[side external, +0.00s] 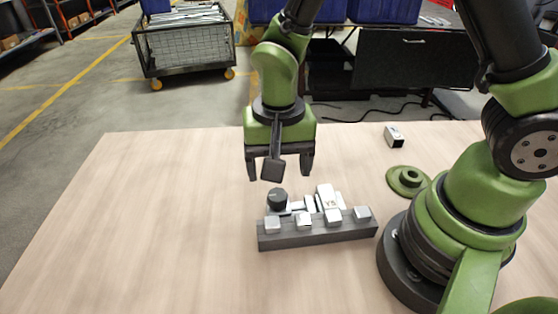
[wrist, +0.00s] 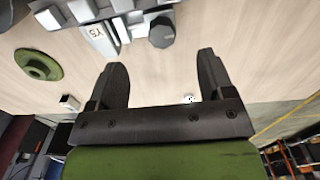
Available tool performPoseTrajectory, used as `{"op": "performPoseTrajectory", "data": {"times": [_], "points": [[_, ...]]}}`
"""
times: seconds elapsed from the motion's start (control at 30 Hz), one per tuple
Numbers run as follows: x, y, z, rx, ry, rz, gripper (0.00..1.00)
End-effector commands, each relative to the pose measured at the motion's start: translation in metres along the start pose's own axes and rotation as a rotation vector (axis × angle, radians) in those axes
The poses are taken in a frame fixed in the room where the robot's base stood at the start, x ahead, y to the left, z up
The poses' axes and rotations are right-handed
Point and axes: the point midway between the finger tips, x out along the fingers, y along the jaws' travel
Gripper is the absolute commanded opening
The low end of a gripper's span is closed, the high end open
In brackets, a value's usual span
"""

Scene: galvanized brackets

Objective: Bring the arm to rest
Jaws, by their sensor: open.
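My gripper (side external: 281,168) hangs above the wooden table (side external: 150,215), pointing down, behind and above the grey block with the brackets. Its two dark fingers are apart with nothing between them. In the wrist view my gripper (wrist: 163,75) also shows open and empty over bare table. The long dark grey block (side external: 318,234) carries several pale metal pieces, including one marked with lettering (side external: 328,199). A black round knob (side external: 277,199) stands at its left end. In the wrist view the knob (wrist: 162,32) and the marked piece (wrist: 103,40) lie beyond the fingertips, apart from them.
A green disc (side external: 408,180) with a raised hub lies right of the block, close to my base. A small white and black box (side external: 393,136) stands near the table's far edge. The table's left side is clear. A wire cart (side external: 187,45) stands on the floor beyond.

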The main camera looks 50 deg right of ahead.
Motion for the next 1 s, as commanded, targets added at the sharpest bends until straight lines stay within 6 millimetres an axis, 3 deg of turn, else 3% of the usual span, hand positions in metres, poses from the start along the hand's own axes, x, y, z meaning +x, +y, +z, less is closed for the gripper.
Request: {"op": "performPoseTrajectory", "data": {"times": [0.17,0.6,0.8,1.0], "points": [[0.014,0.001,0.0,-0.001,-0.003,0.004,0.75],[0.084,0.001,0.0,0.0,-0.002,0.003,0.75],[0.098,0.0,0.0,-0.001,0.0,0.001,0.75],[0.099,0.0,0.0,-0.001,0.001,-0.001,0.75]]}}
